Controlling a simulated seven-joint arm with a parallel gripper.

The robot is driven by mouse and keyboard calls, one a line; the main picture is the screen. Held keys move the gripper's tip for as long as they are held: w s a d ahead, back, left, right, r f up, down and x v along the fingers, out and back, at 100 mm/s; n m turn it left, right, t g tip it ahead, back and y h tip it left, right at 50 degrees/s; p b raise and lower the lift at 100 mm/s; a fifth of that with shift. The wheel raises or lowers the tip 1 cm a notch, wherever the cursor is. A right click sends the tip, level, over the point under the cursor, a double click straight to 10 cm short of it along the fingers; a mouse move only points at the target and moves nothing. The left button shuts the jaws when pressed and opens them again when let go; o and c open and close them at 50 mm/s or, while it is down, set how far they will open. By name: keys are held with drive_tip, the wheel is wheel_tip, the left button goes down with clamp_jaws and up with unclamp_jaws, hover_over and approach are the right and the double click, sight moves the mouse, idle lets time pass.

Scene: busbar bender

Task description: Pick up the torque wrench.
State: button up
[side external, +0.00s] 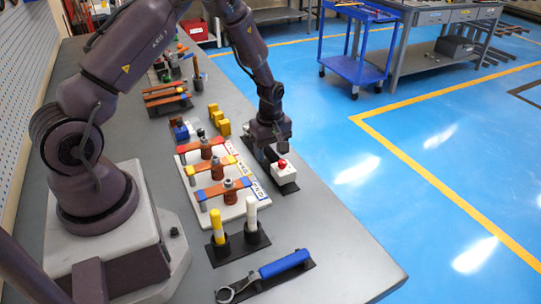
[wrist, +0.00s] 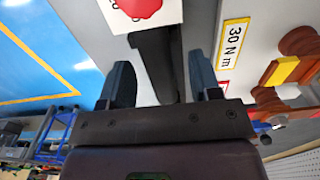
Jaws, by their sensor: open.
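A wrench with a blue handle (side external: 284,264) and a dark metal ring end lies on a dark holder at the front of the bench in the side view. It is the only wrench I can make out, and it does not show in the wrist view. My gripper (side external: 272,148) is over the bench's right side, behind the wrench and well apart from it. In the wrist view my gripper (wrist: 160,82) has its two fingers spread. A dark strip shows between and beyond them, with no visible contact.
A white box with a red button (side external: 284,172) sits close to my gripper. A white board (side external: 224,208) carries copper-coloured posts and coloured bars. Yellow and white cylinders (side external: 217,222) stand in dark holders behind the wrench. The bench's front right corner is clear.

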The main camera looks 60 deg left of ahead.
drive_tip(key=shift+f, duration=0.55)
clamp_jaws()
drive_tip(key=shift+r, duration=0.15)
